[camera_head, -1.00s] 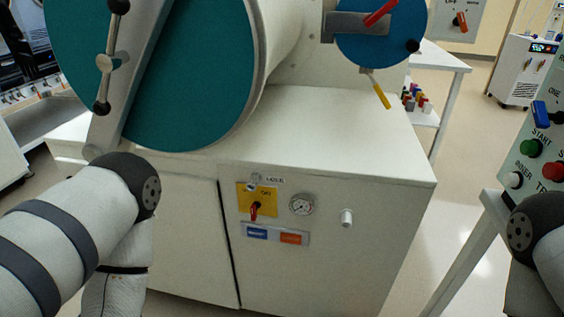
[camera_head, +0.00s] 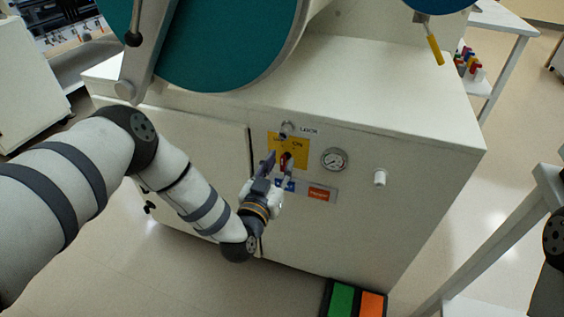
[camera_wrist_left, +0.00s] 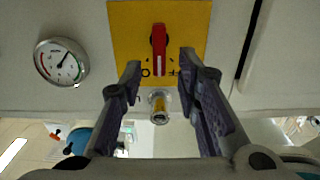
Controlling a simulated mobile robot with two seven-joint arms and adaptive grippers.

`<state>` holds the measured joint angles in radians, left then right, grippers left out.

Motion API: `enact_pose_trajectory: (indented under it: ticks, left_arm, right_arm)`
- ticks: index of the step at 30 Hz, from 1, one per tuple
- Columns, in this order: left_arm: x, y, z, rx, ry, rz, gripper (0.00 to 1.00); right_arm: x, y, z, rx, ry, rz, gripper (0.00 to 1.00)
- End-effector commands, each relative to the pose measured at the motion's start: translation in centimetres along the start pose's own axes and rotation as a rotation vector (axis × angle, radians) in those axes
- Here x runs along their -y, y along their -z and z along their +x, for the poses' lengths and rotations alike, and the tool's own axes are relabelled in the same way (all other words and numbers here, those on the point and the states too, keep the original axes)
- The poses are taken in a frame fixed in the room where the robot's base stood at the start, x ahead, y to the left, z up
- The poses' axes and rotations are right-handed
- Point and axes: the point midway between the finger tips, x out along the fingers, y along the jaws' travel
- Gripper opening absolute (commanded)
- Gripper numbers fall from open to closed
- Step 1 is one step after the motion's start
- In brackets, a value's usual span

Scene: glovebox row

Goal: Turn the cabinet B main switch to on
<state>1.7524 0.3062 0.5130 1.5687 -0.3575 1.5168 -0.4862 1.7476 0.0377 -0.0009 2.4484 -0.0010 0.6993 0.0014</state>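In the left wrist view the red handle (camera_wrist_left: 159,52) lies upright in the picture on the yellow plate (camera_wrist_left: 125,20). Its lower end lies between dark printed marks, partly hidden and too small to read surely. My left gripper (camera_head: 279,158) is open in front of the plate. In the left wrist view its fingers (camera_wrist_left: 160,63) stand on either side of the handle, with clear gaps. My right gripper is out of view.
A round gauge (camera_head: 334,160) and a white knob (camera_head: 380,178) are right of the switch. A metal cylinder (camera_wrist_left: 159,108) sits beside the plate. An orange label (camera_head: 319,193) is below. A green and orange floor box (camera_head: 341,301) stands at the cabinet's foot.

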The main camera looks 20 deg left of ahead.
Motion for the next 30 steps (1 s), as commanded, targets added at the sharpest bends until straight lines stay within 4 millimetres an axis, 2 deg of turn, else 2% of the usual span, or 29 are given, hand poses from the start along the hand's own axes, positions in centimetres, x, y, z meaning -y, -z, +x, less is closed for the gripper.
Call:
enact_pose_trajectory:
  ticks: [4,11,12,15,16,25,30]
  left_arm:
    - [-0.05,-0.1,1.28,0.002,-0.001,-0.001,0.3]
    - [-0.06,0.06,1.46,0.001,-0.001,-0.001,0.3]
    - [-0.06,0.06,1.45,0.001,-0.001,-0.001,0.26]
    - [-0.06,0.05,1.43,0.001,-0.002,-0.001,0.03]
    - [-0.07,0.04,1.43,0.001,-0.002,-0.001,0.0]
    - [-0.12,0.05,1.4,0.001,-0.003,0.012,0.0]
    - [-0.31,0.16,1.41,0.0,-0.004,0.078,0.0]
  right_arm:
    - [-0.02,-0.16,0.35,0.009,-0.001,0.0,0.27]
    - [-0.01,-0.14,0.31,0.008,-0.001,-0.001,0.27]
    - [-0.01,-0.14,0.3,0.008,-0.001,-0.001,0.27]
    - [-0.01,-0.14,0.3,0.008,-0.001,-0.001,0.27]
    - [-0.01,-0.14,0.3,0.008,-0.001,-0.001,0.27]
    - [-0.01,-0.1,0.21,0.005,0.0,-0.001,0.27]
    - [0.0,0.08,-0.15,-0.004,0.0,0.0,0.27]
